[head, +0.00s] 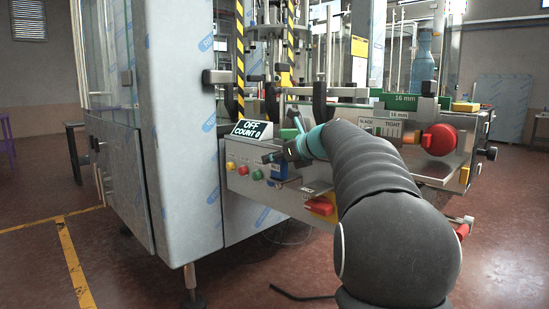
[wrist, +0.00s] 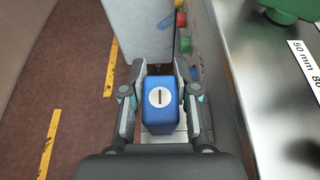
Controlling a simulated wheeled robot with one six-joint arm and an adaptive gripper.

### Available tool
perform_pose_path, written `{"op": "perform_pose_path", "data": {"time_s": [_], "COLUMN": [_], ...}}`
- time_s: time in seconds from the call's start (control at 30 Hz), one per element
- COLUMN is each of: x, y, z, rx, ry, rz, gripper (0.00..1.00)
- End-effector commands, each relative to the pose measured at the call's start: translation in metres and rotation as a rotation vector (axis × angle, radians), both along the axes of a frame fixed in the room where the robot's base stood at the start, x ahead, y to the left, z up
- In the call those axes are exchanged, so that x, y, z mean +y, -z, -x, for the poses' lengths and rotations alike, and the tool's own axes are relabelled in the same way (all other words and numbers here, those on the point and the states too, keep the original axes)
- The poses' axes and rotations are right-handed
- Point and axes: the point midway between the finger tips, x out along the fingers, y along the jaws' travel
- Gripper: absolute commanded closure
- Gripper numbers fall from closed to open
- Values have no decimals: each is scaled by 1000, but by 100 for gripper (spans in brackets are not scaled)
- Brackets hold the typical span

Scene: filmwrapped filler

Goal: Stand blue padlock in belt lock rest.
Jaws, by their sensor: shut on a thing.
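The blue padlock (wrist: 159,112) is between the two fingers of my gripper (wrist: 160,75) in the wrist view. Its near face carries a round white disc with a dark slot. My gripper (head: 274,158) is shut on it, in front of the machine's control panel in the head view. There the padlock (head: 279,173) shows as a small blue block below the fingers. A pale flat piece (wrist: 176,135) shows below and beside the padlock in the wrist view. I cannot tell whether this is the belt lock rest or whether the padlock touches it.
The panel has green, red and yellow buttons (head: 243,170) left of my gripper and an OFF/COUNT display (head: 252,129) above. A red switch on yellow (head: 321,206) and a red knob (head: 439,139) are to the right. The floor (head: 60,215) at left is open.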

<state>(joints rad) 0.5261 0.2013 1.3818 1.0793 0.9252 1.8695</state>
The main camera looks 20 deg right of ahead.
Motion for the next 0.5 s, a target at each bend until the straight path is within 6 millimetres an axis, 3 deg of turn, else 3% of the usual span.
{"op": "perform_pose_path", "data": {"time_s": [0.3, 0.33, 0.43, 0.5], "x": [0, 0, 0, 0], "y": [2, 2, 2, 2], "z": [0, 0, 0, 0], "rx": [2, 2, 2, 2], "ry": [-1, -1, -1, 0], "rz": [-1, -1, -1, 0], "gripper": [100, 66, 41, 41]}}
